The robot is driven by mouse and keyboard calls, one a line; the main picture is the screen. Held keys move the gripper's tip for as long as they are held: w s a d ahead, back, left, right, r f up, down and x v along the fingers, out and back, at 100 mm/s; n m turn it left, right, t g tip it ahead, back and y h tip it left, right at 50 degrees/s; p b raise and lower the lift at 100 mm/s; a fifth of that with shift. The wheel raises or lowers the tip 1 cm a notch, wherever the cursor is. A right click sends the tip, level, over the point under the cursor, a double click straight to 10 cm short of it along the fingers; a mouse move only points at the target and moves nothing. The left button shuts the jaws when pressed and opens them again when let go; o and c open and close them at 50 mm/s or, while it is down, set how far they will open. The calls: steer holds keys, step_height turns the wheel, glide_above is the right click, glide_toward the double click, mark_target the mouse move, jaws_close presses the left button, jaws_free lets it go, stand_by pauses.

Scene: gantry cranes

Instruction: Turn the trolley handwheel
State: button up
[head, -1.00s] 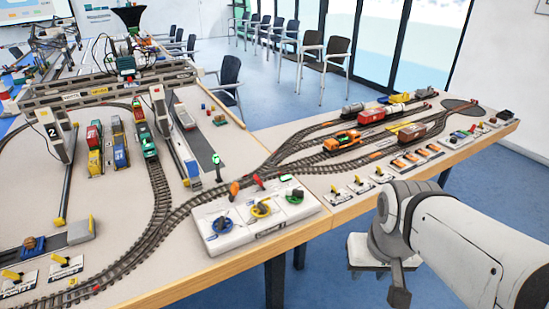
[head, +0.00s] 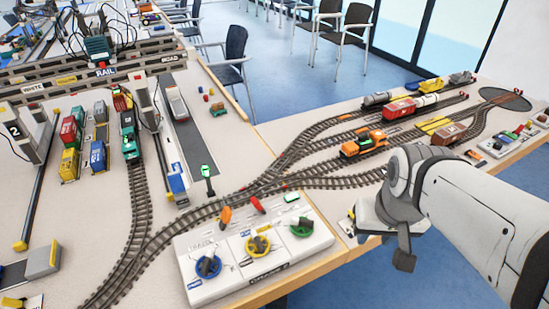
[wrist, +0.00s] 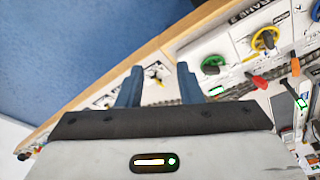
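A white control box (head: 232,277) at the table's front edge carries three handwheels: a blue one (head: 208,267), a yellow one (head: 258,246) and a green one (head: 301,228). The small labels do not let me tell which is the trolley wheel. In the wrist view, the green wheel (wrist: 213,65) is just right of the fingers and the yellow wheel (wrist: 265,39) is farther right. My gripper (wrist: 159,76) is open and empty, its two blue fingers apart, with no visible contact with any wheel. In the head view its fingertips are not clearly visible.
Orange (head: 225,216) and red (head: 257,204) levers stand along the box's back edge. A green-topped signal post (head: 207,174) rises behind it. Model tracks and trains fill the table. Blue floor (head: 372,272) is free in front of the table.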

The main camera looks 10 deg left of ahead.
steer(key=w+a+f+n+g+p, duration=0.1)
steer(key=w+a+n+p, duration=0.15)
steer(key=w+a, duration=0.55)
steer(key=n+g, duration=0.1)
steer(key=n, duration=0.4)
glide_above(258, 241)
steer(key=shift+m, duration=0.25)
step_height(258, 241, down, 6)
steer(key=shift+f, duration=0.2)
step_height(258, 241, down, 7)
steer(key=shift+r, duration=0.1)
steer(key=shift+f, duration=0.4)
steer(key=shift+c, duration=0.3)
jaws_close()
